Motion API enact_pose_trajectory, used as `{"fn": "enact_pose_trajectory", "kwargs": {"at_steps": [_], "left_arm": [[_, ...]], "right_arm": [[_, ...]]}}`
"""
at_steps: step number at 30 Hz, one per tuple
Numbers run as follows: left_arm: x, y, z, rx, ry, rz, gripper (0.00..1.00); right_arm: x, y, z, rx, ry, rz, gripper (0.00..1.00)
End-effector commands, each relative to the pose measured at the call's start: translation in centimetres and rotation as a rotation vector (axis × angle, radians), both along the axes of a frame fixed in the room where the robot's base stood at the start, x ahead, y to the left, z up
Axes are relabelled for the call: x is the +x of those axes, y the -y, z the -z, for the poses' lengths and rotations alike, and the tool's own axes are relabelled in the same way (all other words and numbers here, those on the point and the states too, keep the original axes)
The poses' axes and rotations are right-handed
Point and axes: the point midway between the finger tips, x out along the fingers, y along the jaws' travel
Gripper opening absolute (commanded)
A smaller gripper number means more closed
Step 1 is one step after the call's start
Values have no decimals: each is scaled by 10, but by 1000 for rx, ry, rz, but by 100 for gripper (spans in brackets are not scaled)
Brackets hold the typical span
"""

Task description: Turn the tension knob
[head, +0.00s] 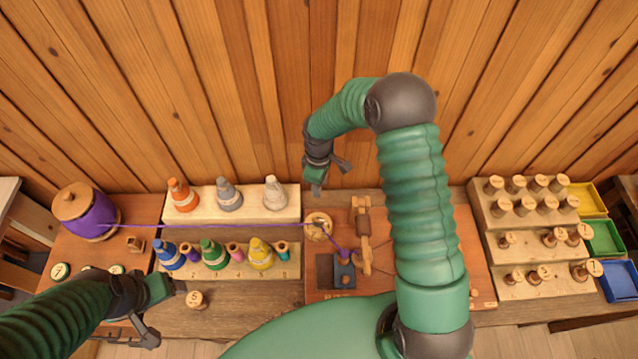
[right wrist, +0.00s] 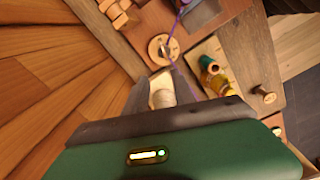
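A round pale wooden disc with a metal piece on top, seemingly the tension knob (head: 319,227), sits on the brown board right of the cones; the purple thread runs across it. It also shows in the right wrist view (right wrist: 158,48), just beyond the fingertips. My right gripper (head: 329,174) is open above and behind the disc, apart from it. In the right wrist view its two fingers (right wrist: 160,78) stand apart, with a pale cone visible between them; I see no grip on it. My left gripper (head: 158,312) is open at the front left, near a small wooden spool (head: 196,299).
A purple pot (head: 92,217) stands at the left, its thread (head: 210,225) stretched rightward to a dark block (head: 343,272). Orange, grey and white cones (head: 275,193) stand on a rear rack. A wooden stand (head: 362,230) is right of the disc. Spool steps (head: 490,240) stand far right.

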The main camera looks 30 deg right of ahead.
Motion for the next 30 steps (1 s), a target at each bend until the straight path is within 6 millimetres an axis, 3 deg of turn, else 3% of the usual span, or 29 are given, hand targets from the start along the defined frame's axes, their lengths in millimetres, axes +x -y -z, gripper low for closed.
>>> {"fn": "enact_pose_trajectory", "kwargs": {"at_steps": [5,8,21,25,30], "left_arm": [[0,0,2,0,0,0,71],[0,0,9,0,0,0,71],[0,0,44,0,0,0,71],[0,0,47,0,0,0,71],[0,0,47,0,0,0,71]], "right_arm": [[1,0,-3,0,1,1,31],[2,0,-16,-1,5,2,31],[2,-1,-136,-1,5,2,31],[2,-1,-158,0,1,0,31],[1,-2,-167,1,-2,0,31]]}}
